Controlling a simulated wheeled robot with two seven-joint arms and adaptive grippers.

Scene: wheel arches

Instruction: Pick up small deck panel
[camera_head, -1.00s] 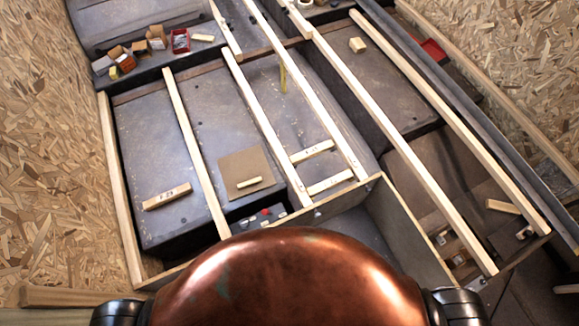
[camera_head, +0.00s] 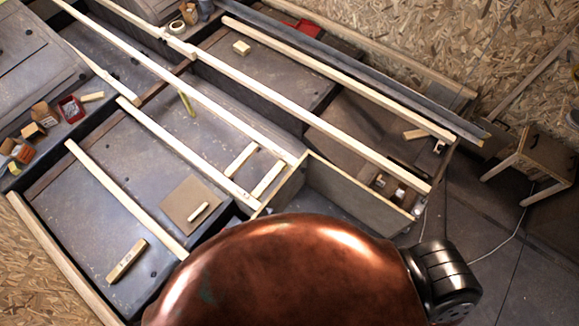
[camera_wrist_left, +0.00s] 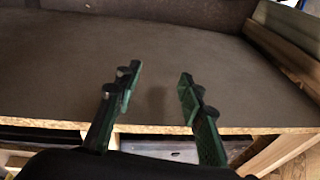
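In the head view a small square brown panel (camera_head: 188,205) lies on the grey deck between two wooden battens, with a short pale wooden handle (camera_head: 198,212) on top. In the left wrist view my left gripper (camera_wrist_left: 159,85) is open and empty, with its two green-black fingers apart above a flat dark brown board (camera_wrist_left: 100,60). I cannot tell whether that board belongs to the small panel. Neither gripper shows in the head view, where my copper-coloured body covers the bottom middle. My right gripper is in no view.
Long wooden battens (camera_head: 290,105) cross the deck. A loose wood block (camera_head: 127,260) lies at the lower left. Small boxes (camera_head: 40,115) and a red tray (camera_head: 71,108) stand at the left. A wooden stool (camera_head: 540,155) stands at the right, with open dark floor (camera_head: 450,210) before it.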

